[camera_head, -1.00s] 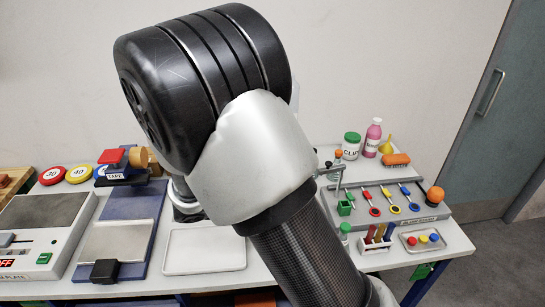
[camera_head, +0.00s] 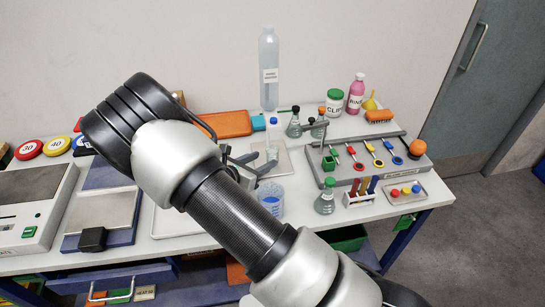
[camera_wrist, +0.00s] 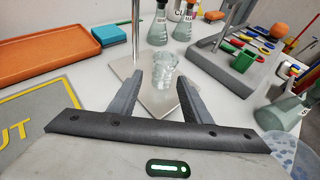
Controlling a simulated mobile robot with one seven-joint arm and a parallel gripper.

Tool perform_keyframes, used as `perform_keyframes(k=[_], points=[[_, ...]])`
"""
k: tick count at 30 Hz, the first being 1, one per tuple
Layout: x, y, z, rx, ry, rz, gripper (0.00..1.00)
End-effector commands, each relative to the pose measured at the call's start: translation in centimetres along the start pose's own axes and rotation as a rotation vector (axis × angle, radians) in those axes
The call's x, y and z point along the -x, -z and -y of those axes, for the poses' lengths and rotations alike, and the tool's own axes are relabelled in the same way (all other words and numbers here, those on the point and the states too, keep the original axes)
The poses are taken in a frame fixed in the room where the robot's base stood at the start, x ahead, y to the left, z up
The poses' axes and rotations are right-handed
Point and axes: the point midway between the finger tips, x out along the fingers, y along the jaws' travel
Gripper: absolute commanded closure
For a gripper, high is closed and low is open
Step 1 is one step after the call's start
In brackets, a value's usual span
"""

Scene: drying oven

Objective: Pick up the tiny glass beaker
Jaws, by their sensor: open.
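The tiny glass beaker (camera_wrist: 165,66) is clear and stands on a pale metal stand base (camera_wrist: 152,103) in the wrist view. It lies just ahead of and between the fingers of my gripper (camera_wrist: 160,82), which is open with nothing held. In the head view the beaker (camera_head: 272,154) shows small and faint on the stand base. My gripper is partly hidden by my arm there, with its fingers just left of the beaker. Whether a finger touches the glass cannot be told.
A stand rod (camera_wrist: 136,35) rises beside the left finger. Flasks (camera_wrist: 158,28) stand behind. A grey tool rack (camera_head: 365,160) is right; an orange tray (camera_wrist: 40,45) is left.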

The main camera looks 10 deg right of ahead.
Motion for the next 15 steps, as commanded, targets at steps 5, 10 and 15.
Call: perform_keyframes(k=[5,10,15], points=[[-0.9,0.0,0.0,0.000,0.000,0.001,0.56],[-2.6,-0.1,0.1,-0.001,0.003,0.001,0.56],[-5.3,0.0,0.1,-0.001,0.002,0.000,0.56]])
